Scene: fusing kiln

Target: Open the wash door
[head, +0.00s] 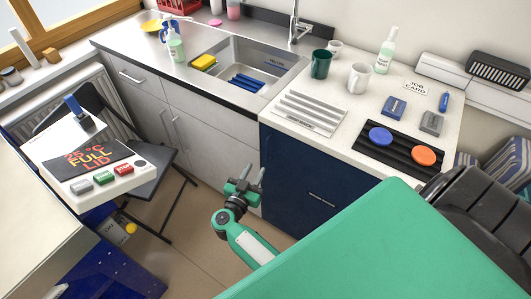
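All these fronts look closed. I cannot tell which one is called the wash door. My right gripper (253,174) is in front of the grey doors, near the blue front's left edge. Its two fingers point away from me, apart, with nothing seen between them. I cannot tell whether it touches a door. My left gripper is not in view.
A dark folding chair (150,160) stands on the floor at left. In front of it is a white control box (95,165) reading "25 °C FULL LID". The counter holds a sink (250,75), mugs and a black ribbed tray (395,160). Some floor is clear between chair and cabinets.

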